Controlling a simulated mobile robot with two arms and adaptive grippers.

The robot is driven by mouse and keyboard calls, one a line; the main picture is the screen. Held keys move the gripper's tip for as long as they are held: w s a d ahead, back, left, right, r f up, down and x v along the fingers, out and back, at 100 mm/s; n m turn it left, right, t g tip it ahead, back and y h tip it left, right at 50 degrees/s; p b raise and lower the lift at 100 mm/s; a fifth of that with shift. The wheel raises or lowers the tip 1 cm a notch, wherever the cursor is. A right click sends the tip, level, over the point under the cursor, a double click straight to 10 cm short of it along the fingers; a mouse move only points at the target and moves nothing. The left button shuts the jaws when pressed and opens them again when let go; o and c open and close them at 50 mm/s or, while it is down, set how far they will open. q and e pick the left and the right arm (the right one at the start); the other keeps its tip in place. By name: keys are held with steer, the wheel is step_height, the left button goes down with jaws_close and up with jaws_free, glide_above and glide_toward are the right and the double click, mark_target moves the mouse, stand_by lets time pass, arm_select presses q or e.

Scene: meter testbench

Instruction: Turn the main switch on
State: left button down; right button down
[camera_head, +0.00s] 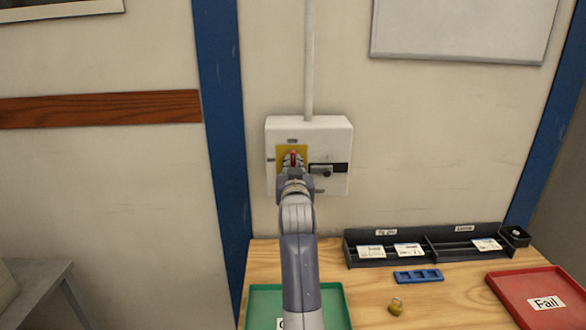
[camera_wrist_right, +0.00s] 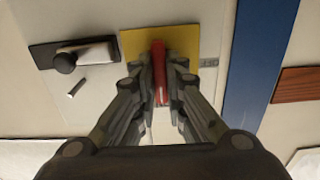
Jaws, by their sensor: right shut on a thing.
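The main switch is a red handle (camera_head: 293,157) on a yellow plate (camera_head: 281,153), set in a white box (camera_head: 335,140) on the wall. My right gripper (camera_head: 293,165) reaches up to it in the head view and covers part of the plate. In the right wrist view, the red handle (camera_wrist_right: 159,70) stands between the two fingers of my right gripper (camera_wrist_right: 161,82), against the yellow plate (camera_wrist_right: 133,45). The fingers are shut on the handle. In the head view the handle looks about upright. My left gripper is not in view.
A black latch (camera_head: 326,171) sits on the box right of the plate. Below, the wooden table (camera_head: 365,290) holds a green tray (camera_head: 339,300), a red Fail tray (camera_head: 525,285), a black organizer (camera_head: 425,232), a blue block (camera_head: 418,277) and a small brass-coloured item (camera_head: 396,306).

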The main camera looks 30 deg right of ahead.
steer(key=shift+f, duration=0.1)
steer(key=c, duration=1.6)
jaws_free()
steer(key=shift+c, duration=0.2)
step_height(320, 180, up, 10)
steer(key=shift+r, duration=0.1)
